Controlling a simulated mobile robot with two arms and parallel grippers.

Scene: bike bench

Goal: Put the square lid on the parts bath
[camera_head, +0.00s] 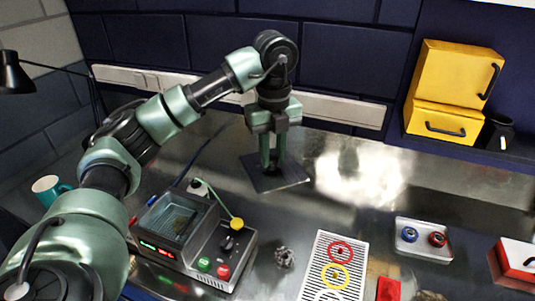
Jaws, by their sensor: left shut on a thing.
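My left gripper (273,158) points down from above, near the middle of the bench. It is shut on the square lid (285,181), a flat dark grey plate. The lid is level or nearly so; I cannot tell whether it touches the bench or hangs just above it. The parts bath (172,219) is a grey box with an open basin at its top left, a lit display on its front, and knobs and buttons on its right side. The lid is behind and to the right of the bath, apart from it. My right gripper is not in view.
A striped card with coloured rings (334,268) and a small tray with blue and red parts (422,240) lie to the right. A teal mug (50,189) stands left. Bare metal bench lies behind the card.

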